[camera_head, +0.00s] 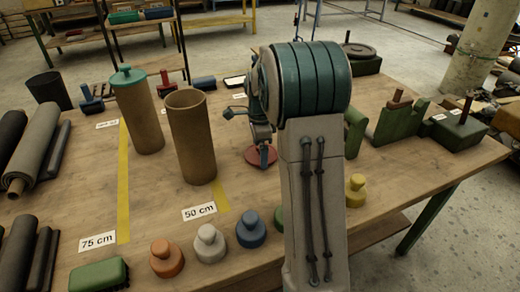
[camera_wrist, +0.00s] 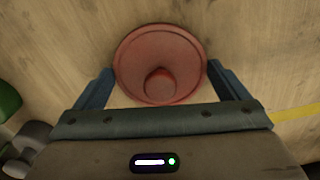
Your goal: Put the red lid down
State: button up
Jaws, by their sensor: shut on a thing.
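The red lid (camera_head: 257,158) is a round disc with a knob, just left of my arm in the head view. It fills the upper middle of the wrist view (camera_wrist: 160,42), with its knob towards my palm. My gripper (camera_head: 262,142) is shut on the red lid, one blue-grey finger at each side in the wrist view (camera_wrist: 160,70). The lid is low over the wooden table (camera_head: 95,190); whether it touches the wood I cannot tell. My arm hides part of the area to its right.
An open brown tube (camera_head: 192,140) stands left of the lid, and a tube with a teal lid (camera_head: 138,108) beyond it. Orange (camera_head: 166,260), white (camera_head: 209,245), blue (camera_head: 250,230) and yellow (camera_head: 356,191) knobbed pieces line the front. Green blocks (camera_head: 398,122) stand at right.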

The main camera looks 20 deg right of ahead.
jog(key=shift+f, duration=0.1)
jog(key=shift+f, duration=0.15)
jog(key=o, duration=0.6)
notch_tip(320, 180, up, 12)
jog(key=shift+r+p, duration=0.2)
jog(key=shift+p, duration=0.7)
